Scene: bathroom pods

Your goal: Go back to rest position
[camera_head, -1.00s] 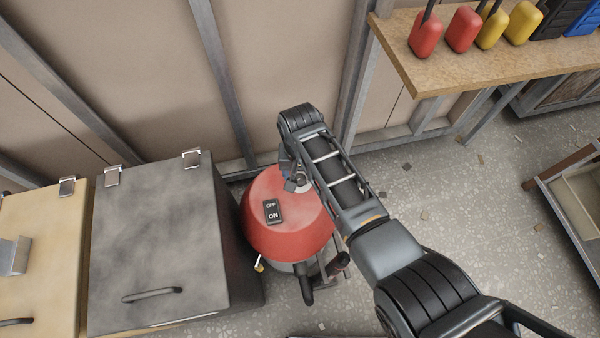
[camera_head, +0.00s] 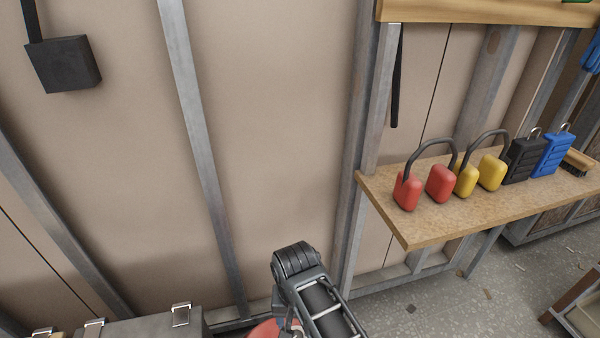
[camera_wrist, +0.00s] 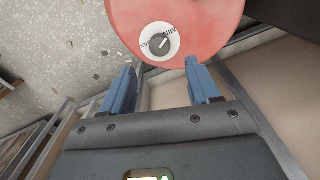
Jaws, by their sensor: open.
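My gripper (camera_wrist: 160,92) shows in the wrist view with its two blue fingers apart and nothing between them. Beyond the fingertips is the red top of a round machine (camera_wrist: 205,20) with a white and grey dial (camera_wrist: 159,42). The fingers look apart from the dial, though the exact gap is hard to judge. In the head view only a sliver of the red top (camera_head: 264,331) shows at the bottom edge, beside my arm. My gripper's fingers are hidden there behind or below the arm.
A wooden shelf (camera_head: 420,235) at right holds red and yellow padlock-like items (camera_head: 440,184), with black and blue blocks (camera_head: 552,155) beyond. A grey box (camera_head: 150,328) stands at the lower left. Metal wall posts (camera_head: 195,130) stand behind. Speckled floor (camera_head: 430,310) is open at lower right.

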